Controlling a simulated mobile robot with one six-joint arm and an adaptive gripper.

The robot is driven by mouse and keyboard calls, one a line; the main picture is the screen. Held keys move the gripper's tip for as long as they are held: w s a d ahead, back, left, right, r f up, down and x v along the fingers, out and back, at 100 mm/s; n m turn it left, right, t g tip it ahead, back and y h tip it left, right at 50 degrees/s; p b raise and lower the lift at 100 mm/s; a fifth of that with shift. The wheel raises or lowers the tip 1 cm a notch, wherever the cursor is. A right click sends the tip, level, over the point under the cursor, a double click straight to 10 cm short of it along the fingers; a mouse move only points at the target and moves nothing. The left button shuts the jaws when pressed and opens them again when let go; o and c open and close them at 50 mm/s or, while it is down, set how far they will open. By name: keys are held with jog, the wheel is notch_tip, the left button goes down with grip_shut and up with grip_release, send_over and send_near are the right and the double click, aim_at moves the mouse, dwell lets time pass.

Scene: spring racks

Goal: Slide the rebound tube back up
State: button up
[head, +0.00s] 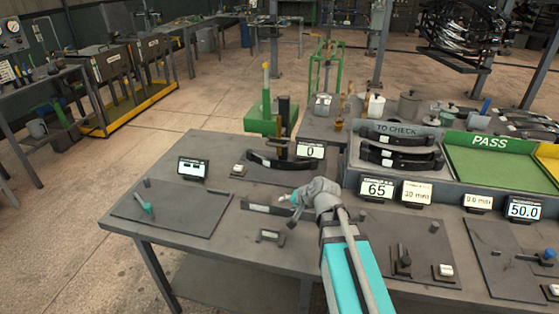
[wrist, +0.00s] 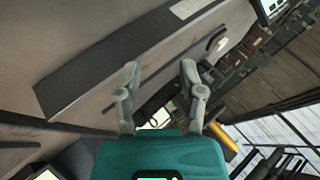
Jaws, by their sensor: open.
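I cannot tell for certain which part is the rebound tube. The likeliest is a dark upright post (head: 284,117) standing behind the leaf spring, in front of a green block with a yellow-tipped rod (head: 266,82). My gripper (head: 286,201) is above the middle of the workbench, in front of and apart from the post. In the wrist view my gripper (wrist: 160,74) shows two spread fingers with nothing between them. A long grey bar (wrist: 110,60) lies beyond the fingers there. No tube is clearly seen in the wrist view.
A curved leaf spring (head: 275,162) lies by a display reading 0 (head: 310,151). A TO CHECK rack (head: 352,158) with springs and a green PASS tray (head: 500,165) stand to the right. A flat plate (head: 190,212) with a small teal-handled part is left. Several small displays stand along the bench.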

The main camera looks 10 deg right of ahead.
jog(key=w+r+m+t+y, duration=0.2)
jog(key=w+r+m+t, duration=0.25)
jog(key=w, duration=0.25)
jog(key=m+t+b, duration=0.1)
jog(key=m+t, duration=0.2)
jog(key=m, duration=0.2)
send_near(278, 146)
jog(key=s, duration=0.3)
jog(key=shift+w+d+r, duration=0.15)
jog(key=shift+d, duration=0.3)
jog(key=shift+w, duration=0.1)
jog(key=b+x, duration=0.2)
jog(key=x, duration=1.1)
jog(key=shift+w+a, duration=0.1)
jog(key=shift+w, duration=0.25)
grip_shut()
